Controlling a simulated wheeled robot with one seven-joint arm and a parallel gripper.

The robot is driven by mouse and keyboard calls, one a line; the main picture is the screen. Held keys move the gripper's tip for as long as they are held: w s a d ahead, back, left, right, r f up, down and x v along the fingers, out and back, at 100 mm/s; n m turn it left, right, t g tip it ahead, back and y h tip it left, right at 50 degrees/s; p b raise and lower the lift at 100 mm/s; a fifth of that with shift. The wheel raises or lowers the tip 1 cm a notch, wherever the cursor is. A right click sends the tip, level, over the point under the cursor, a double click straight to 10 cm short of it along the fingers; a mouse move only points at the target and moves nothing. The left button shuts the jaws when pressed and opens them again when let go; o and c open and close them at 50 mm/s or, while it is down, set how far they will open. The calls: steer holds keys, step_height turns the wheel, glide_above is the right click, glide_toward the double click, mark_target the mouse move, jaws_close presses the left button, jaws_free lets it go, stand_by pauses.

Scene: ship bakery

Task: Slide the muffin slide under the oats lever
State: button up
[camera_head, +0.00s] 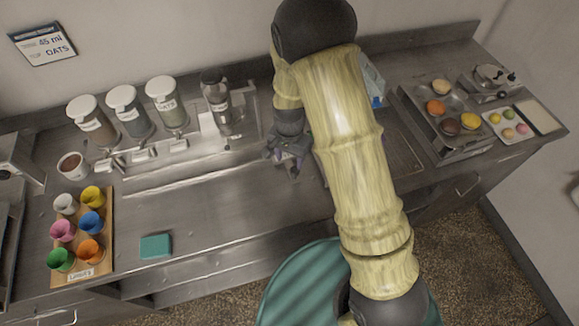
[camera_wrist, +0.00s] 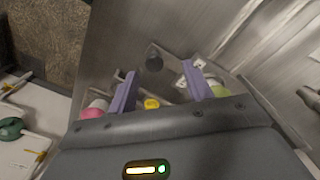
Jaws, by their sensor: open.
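Three white-lidded dispensers stand at the back left of the steel counter; the right one (camera_head: 168,102) seems to be labelled oats. A small lever (camera_head: 179,146) is at its foot. My gripper (camera_head: 289,160) is open, low over the counter, right of the dispensers. In the wrist view my gripper (camera_wrist: 158,72) has its two purple fingers apart. A yellow piece (camera_wrist: 152,103) shows between them, with a pink piece (camera_wrist: 95,108) left and a green piece (camera_wrist: 218,90) right. I cannot clearly make out the muffin slide; my arm hides part of the counter.
A rack of coloured cups (camera_head: 104,240) and a teal block (camera_head: 156,246) are at the front left. A bottle-like jar (camera_head: 216,98) stands right of the dispensers. A wall sign (camera_head: 45,44) reads 45 ml oats.

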step_height(320, 180, down, 6)
steer(key=shift+f+p, duration=0.25)
steer(key=shift+p, duration=0.5)
jaws_close()
